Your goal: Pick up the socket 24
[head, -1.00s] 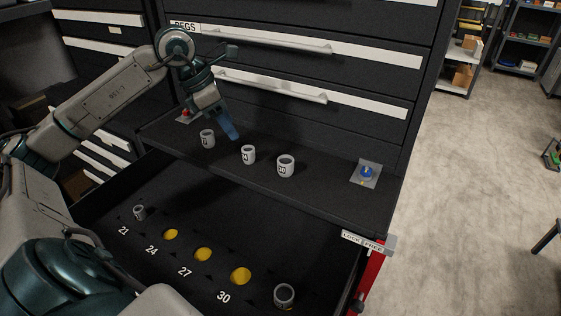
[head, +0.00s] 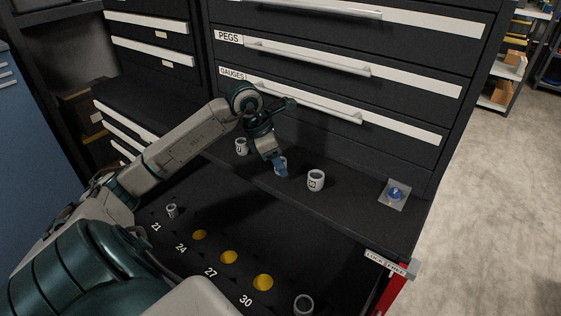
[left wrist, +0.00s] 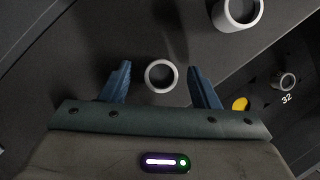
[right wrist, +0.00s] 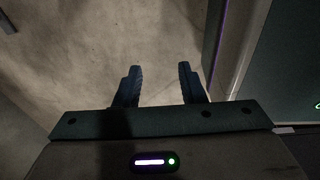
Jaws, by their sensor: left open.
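Three light grey sockets stand upright on the dark ledge: a left one (head: 241,146), a middle one (head: 283,161) partly hidden by my gripper, and a right one (head: 316,180). Their number marks are too small to read surely, so I cannot tell which is socket 24. My left gripper (head: 281,172) is open at the middle socket. In the left wrist view, that socket's ring (left wrist: 161,63) lies between the two spread fingers, apart from both. The right socket (left wrist: 257,14) shows at the upper right there. My right gripper (right wrist: 159,85) is open and empty over the floor.
The open drawer below has numbered places with yellow recesses (head: 229,257). Small sockets stand near 21 (head: 171,210) and at the near right (head: 303,305). A blue knob on a plate (head: 395,194) sits at the ledge's right. Drawer handles (head: 309,100) jut out behind.

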